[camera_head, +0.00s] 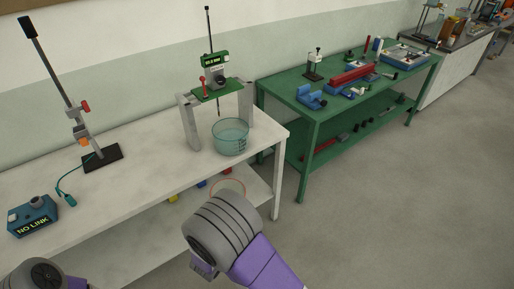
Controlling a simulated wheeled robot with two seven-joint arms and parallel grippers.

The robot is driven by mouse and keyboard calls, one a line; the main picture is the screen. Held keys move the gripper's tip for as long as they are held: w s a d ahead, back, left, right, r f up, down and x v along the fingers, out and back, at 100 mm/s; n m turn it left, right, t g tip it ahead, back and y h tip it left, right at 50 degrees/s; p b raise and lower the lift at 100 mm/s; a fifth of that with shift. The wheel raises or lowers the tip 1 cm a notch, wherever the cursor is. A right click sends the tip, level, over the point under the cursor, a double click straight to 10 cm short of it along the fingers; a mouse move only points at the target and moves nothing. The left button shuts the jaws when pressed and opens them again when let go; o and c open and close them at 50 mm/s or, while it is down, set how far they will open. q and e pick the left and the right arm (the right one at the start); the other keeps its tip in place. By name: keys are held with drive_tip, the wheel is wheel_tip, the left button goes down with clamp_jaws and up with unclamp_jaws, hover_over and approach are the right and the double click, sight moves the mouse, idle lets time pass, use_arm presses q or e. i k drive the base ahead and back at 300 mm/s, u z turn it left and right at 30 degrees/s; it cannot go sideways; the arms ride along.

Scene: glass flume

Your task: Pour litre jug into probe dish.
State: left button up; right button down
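A round, clear teal-tinted vessel (230,138) with dark graduation marks stands upright on the pale bench, below and in front of a probe stand (190,122). The stand has grey legs, a green plate and a small green display unit (215,59); a thin probe hangs down from it close to the vessel's left rim. I cannot tell whether this vessel is the litre jug or the probe dish; no second such vessel is clear. Parts of my grey and purple arms show at the bottom, but no fingertips of either gripper show.
A blue box reading NO LINK (33,216) and a clamp stand (102,158) are on the pale bench (150,190) at left. A thin orange ring shows on its lower shelf. A green bench (300,104) with tools stands at right. Floor at right is clear.

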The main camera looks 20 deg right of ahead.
sight(230, 136)
drive_tip(key=z, duration=0.45)
drive_tip(key=k, duration=0.95)
drive_tip(key=u, duration=0.2)
drive_tip(key=i, duration=0.7)
drive_tip(key=u, duration=0.6)
drive_tip(key=i, duration=1)
drive_tip(key=z, duration=0.9)
drive_tip(key=i, duration=0.55)
drive_tip(key=z, duration=0.55)
